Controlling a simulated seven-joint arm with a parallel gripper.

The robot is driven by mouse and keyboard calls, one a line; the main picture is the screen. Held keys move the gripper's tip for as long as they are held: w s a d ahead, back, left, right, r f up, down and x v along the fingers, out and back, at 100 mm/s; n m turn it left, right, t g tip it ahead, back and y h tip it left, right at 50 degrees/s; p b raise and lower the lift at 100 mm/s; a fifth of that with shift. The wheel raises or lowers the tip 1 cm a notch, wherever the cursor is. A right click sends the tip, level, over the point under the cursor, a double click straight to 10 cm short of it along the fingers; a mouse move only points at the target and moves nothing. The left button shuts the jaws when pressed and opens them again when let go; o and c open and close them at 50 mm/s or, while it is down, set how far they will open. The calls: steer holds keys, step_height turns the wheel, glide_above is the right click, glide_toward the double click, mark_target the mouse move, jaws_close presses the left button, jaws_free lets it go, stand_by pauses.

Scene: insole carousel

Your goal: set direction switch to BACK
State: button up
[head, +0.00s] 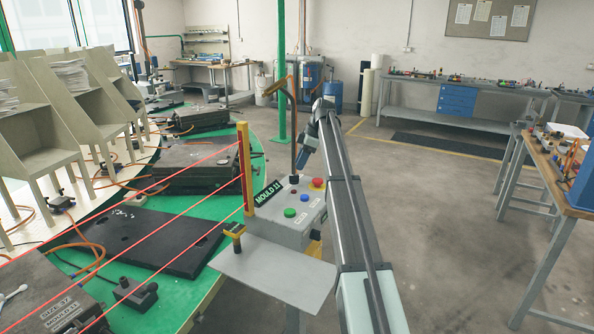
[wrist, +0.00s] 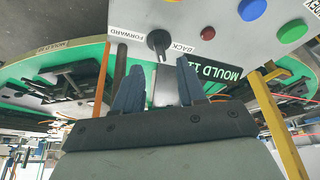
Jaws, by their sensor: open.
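The direction switch is a black knob (wrist: 158,42) on the grey control box (head: 285,232). In the wrist view the FORWARD label (wrist: 127,34) is to its left and the BACK label (wrist: 182,48) to its right. The knob's handle points down in that view, leaning slightly right; its exact setting is hard to tell. My gripper (wrist: 159,68) is open, its two blue-grey fingers apart below the knob in the wrist view, with nothing visible between them. In the head view my gripper (head: 302,158) is above the back of the box, where the knob (head: 294,180) looks small.
The box also carries a green button (head: 289,212), a blue button (head: 304,198), a small red button (head: 293,190) and a red mushroom button (head: 318,183). A yellow post (head: 245,165) with red beams stands left of it. A green carousel with moulds lies further left.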

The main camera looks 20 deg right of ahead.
steer(key=w+v, duration=0.1)
steer(key=v, duration=0.7)
steer(key=shift+s+r, duration=0.25)
steer(key=shift+s, duration=0.3)
